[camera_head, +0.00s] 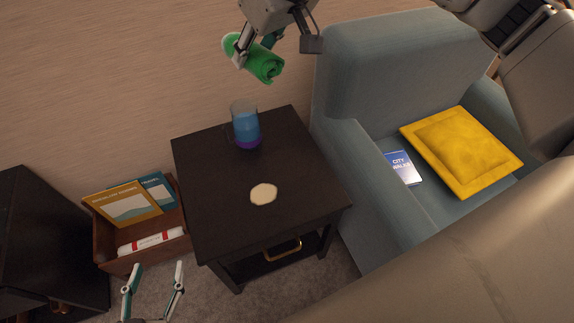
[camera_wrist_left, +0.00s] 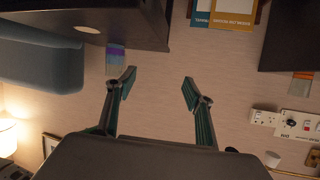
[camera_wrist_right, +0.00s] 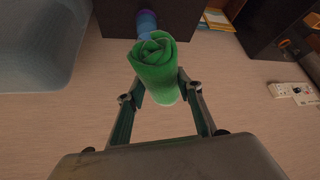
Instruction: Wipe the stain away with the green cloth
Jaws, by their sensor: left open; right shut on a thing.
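The stain (camera_head: 264,193) is a pale cream, roughly round patch on the dark side table (camera_head: 208,190), right of its middle. The green cloth (camera_head: 265,65) is rolled up and hangs in the air beyond the table's far edge. My right gripper (camera_head: 276,50) is shut on the cloth, which also fills the space between its fingers in the right wrist view (camera_wrist_right: 158,85). My left gripper (camera_head: 155,271) is open and empty, low in front of the table's left side. In the left wrist view (camera_wrist_left: 158,82) its fingers stand apart with nothing between them.
A blue and purple glass (camera_head: 246,127) stands on the table behind the stain. A wooden crate (camera_head: 110,262) with books is left of the table. A blue armchair (camera_head: 355,165) with a yellow cushion (camera_head: 460,150) and a book (camera_head: 402,168) stands close on the right.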

